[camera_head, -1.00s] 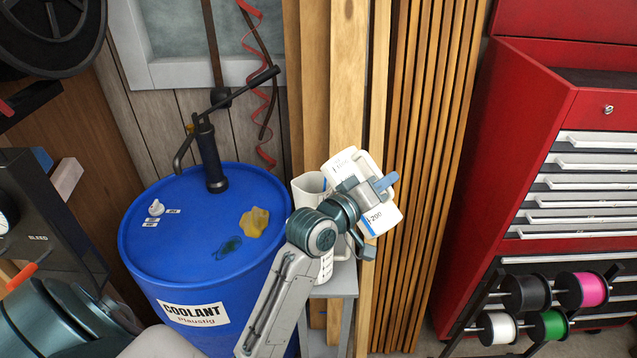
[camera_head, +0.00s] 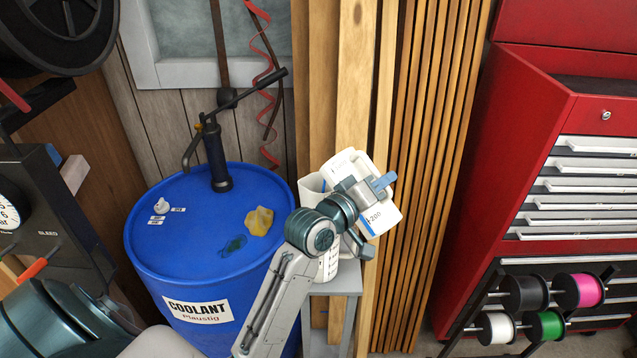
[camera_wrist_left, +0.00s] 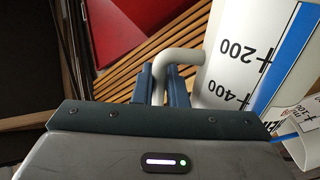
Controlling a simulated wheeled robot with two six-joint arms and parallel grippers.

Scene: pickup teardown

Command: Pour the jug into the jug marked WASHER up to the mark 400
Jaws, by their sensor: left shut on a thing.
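My left gripper (camera_head: 367,190) is shut on the handle of a white jug (camera_head: 382,219) with a blue strip and printed marks. The held jug is tilted. In the left wrist view the gripper (camera_wrist_left: 163,88) grips the handle, and the jug (camera_wrist_left: 235,58) shows 200 and 400 marks. A second white jug (camera_head: 329,262) stands on a grey stand, partly hidden behind my gripper and the held jug. It shows in part at the lower right of the left wrist view (camera_wrist_left: 306,122). I cannot read WASHER on it. Liquid levels are not visible. My right gripper is not in view.
The grey stand (camera_head: 343,283) is narrow. A blue coolant drum (camera_head: 180,255) with a hand pump (camera_head: 215,155) is close on its left. Wooden planks (camera_head: 355,95) stand behind. A red tool cabinet (camera_head: 530,120) and spools (camera_head: 525,293) are at the right.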

